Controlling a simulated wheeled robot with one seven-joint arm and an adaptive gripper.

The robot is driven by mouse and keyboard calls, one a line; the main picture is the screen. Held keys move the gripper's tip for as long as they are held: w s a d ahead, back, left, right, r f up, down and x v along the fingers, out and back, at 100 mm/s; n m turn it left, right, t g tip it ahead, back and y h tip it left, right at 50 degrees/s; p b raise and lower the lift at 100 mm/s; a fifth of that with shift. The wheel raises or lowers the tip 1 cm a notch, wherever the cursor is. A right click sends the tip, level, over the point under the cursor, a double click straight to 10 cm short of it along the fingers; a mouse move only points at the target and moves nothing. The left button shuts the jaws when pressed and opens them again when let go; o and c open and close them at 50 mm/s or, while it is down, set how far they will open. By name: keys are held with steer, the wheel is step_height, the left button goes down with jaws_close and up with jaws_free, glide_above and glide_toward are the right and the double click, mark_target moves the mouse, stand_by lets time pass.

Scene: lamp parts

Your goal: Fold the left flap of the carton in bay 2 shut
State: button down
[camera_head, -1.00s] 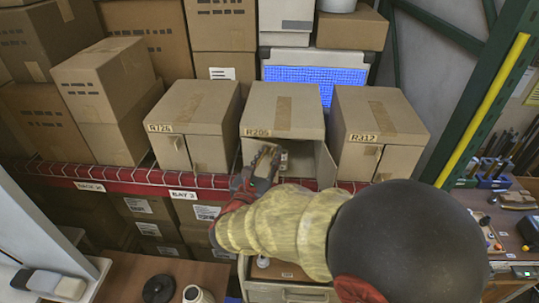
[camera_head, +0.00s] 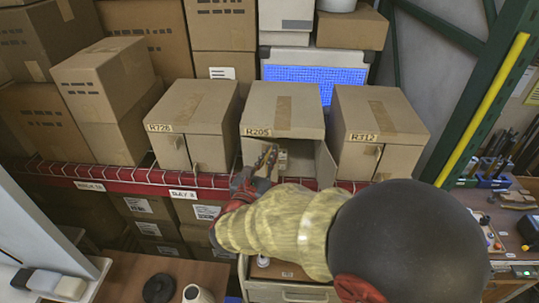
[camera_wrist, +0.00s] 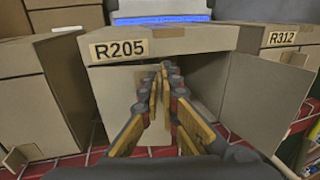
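The carton marked R205 (camera_head: 284,110) stands in the middle of the shelf row, its front partly open; it also shows in the wrist view (camera_wrist: 185,42). Its left flap (camera_wrist: 112,92) appears as a pale panel across the left part of the opening, partly hidden behind the fingers. Its right flap (camera_wrist: 262,100) stands swung out toward me on the right, also seen in the head view (camera_head: 325,165). My gripper (camera_wrist: 165,72) is at the front of the opening, fingertips together, with nothing visible held. Whether the fingertips touch the left flap is unclear.
Carton R728 (camera_head: 197,115) stands close on the left and carton R312 (camera_head: 375,118) on the right. A red shelf beam (camera_head: 130,178) with wire mesh runs below; its bay labels are blurred. A green upright (camera_head: 490,90) rises at right.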

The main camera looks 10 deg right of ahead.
stand_by(0.3)
steer(key=b+x, duration=0.1)
steer(key=x, duration=0.1)
steer(key=shift+w+d+r+b, duration=0.1)
steer(key=shift+w+d+b, duration=0.15)
steer(key=shift+d+b, duration=0.15)
steer(key=c, duration=2.1)
jaws_free()
steer(key=shift+d, duration=0.2)
steer(key=shift+o, duration=0.2)
steer(key=shift+a, duration=0.1)
steer(key=v, duration=1.2)
